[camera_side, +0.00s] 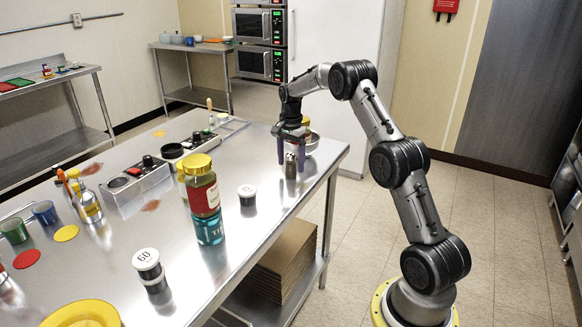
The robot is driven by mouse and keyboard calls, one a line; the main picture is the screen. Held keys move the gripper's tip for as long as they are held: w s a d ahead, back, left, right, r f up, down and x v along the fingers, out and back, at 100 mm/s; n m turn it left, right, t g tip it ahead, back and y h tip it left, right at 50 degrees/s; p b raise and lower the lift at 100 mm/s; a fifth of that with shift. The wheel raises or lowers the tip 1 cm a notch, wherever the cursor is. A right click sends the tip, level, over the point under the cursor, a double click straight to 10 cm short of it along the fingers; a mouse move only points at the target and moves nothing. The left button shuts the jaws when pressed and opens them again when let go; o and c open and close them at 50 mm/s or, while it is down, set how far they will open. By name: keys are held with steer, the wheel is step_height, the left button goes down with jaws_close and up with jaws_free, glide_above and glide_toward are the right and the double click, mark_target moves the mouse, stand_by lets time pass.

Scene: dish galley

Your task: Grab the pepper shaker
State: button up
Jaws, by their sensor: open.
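A small dark metallic shaker (290,168), which looks like the pepper shaker, stands upright on the steel table (250,165) near its far right end. My gripper (290,162) points down over it with its purple fingers open. In this view one finger is on each side of the shaker's top. I cannot tell whether either finger touches it. Part of the shaker's upper body is hidden by the fingers.
Behind my gripper are a metal bowl (313,142) and a yellow-lidded jar (306,123), partly hidden. The table's right edge is close by.

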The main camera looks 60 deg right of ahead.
steer(key=shift+c, duration=0.3)
jaws_close()
steer(key=shift+r, duration=0.15)
